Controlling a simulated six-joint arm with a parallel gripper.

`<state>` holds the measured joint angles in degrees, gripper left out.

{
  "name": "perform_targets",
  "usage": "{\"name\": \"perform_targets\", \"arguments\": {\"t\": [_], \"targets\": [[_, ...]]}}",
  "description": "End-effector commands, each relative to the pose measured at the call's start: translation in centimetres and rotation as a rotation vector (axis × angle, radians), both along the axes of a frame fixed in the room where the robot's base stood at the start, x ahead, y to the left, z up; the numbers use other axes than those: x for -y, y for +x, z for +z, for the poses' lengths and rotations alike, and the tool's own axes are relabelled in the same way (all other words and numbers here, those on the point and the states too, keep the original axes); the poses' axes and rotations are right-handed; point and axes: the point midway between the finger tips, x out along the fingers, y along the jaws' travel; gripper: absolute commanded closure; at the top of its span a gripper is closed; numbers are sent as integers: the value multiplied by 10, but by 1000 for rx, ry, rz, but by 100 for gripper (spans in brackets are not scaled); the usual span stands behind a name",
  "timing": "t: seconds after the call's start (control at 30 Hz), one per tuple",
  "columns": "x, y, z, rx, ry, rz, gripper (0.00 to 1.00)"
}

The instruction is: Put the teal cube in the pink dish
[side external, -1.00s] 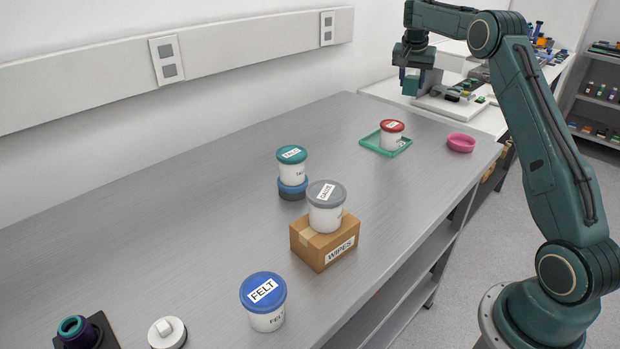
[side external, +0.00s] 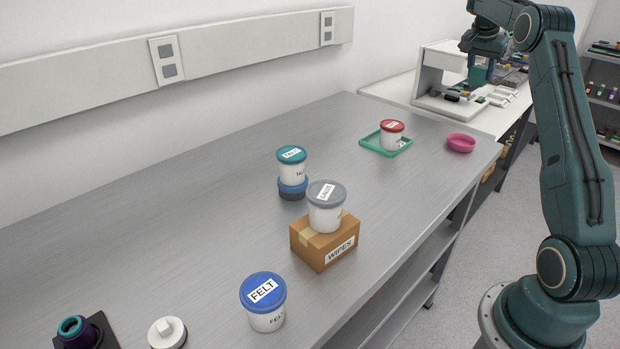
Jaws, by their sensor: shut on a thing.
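The pink dish (side external: 461,143) sits near the far right corner of the grey bench and looks empty. My gripper (side external: 479,70) is at the upper right, high above the area behind the dish. It is shut on the teal cube (side external: 478,75), which hangs below it. Behind them is a white stand-like instrument (side external: 430,85). The fingertips are small and dark in this view.
A green tray (side external: 372,146) with a red-lidded tub (side external: 391,137) stands left of the dish. A teal-lidded tub (side external: 292,168), a grey-lidded tub (side external: 326,210) on a cardboard box (side external: 310,247), and a blue-lidded tub (side external: 263,308) stand nearer. The bench's left side is largely clear.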

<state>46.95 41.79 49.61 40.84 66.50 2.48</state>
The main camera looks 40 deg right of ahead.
Motion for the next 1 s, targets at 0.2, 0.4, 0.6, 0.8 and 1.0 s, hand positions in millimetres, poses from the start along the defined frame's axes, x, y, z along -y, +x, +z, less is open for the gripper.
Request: {"name": "perform_targets", "arguments": {"t": [0.2, 0.4, 0.6, 0.8, 1.0], "targets": [[0, -1, -15, -4, -1, 1, 90], [0, 0, -42, -3, 1, 1, 90], [0, 0, -78, -1, 2, 1, 90], [0, 0, -115, 0, 2, 0, 90], [0, 0, -137, 1, 0, 0, 90]]}}
